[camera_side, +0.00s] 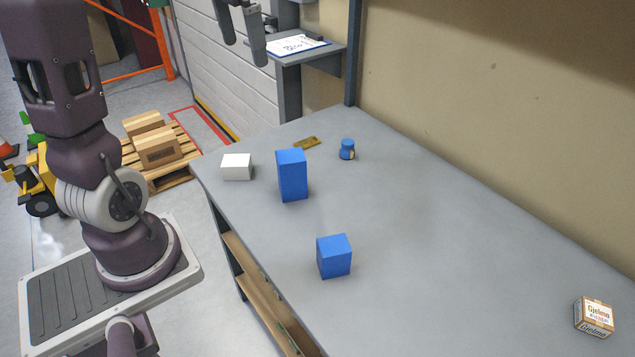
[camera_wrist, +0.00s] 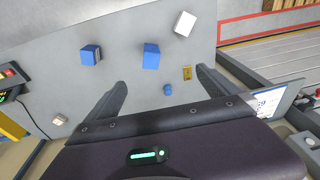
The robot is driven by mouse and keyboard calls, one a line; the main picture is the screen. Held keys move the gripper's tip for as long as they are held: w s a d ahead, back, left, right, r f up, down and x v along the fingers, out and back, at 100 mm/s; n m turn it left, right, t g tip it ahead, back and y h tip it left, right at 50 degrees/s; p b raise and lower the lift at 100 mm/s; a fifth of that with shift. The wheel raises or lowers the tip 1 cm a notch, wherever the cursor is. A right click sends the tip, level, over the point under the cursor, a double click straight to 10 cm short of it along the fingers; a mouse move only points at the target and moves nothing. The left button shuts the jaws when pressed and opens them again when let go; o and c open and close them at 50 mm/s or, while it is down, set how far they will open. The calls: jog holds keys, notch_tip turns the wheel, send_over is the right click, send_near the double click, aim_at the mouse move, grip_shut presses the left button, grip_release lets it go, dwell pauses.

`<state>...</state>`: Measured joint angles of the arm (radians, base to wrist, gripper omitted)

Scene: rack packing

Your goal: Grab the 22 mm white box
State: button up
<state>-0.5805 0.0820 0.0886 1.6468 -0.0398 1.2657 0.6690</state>
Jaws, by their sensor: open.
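The white box (camera_side: 236,167) sits on the grey table near its left end, to the left of the tall blue box. It also shows at the top of the wrist view (camera_wrist: 185,23). My gripper (camera_side: 243,22) is at the top of the side view, high above the table and well apart from the white box. In the wrist view its two fingers (camera_wrist: 163,88) are spread wide with nothing between them. My gripper is open and empty.
A tall blue box (camera_side: 292,175) stands close to the white box. A blue cube (camera_side: 334,256), a small blue round object (camera_side: 347,149), a yellow flat piece (camera_side: 307,142) and a printed carton (camera_side: 594,317) also sit on the table. The table's middle right is clear.

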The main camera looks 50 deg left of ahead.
jog(key=s+d+t, duration=0.1)
jog(key=s+d, duration=0.2)
jog(key=d, duration=0.4)
jog(key=s+d+t, duration=0.1)
jog(key=s+d, duration=0.3)
jog(key=d, duration=0.3)
jog(key=shift+d, duration=0.35)
jog(key=s+d+f, duration=0.1)
jog(key=s+d, duration=0.1)
jog(key=s+d+f+t, duration=0.1)
jog(key=s+d+f, duration=0.1)
jog(key=s, duration=0.1)
jog(key=s+d+f+t, duration=0.1)
jog(key=s+d+f, duration=0.1)
jog(key=s, duration=0.1)
jog(key=shift+d+h, duration=0.15)
jog(key=shift+h, duration=0.25)
jog(key=shift+c, duration=0.7)
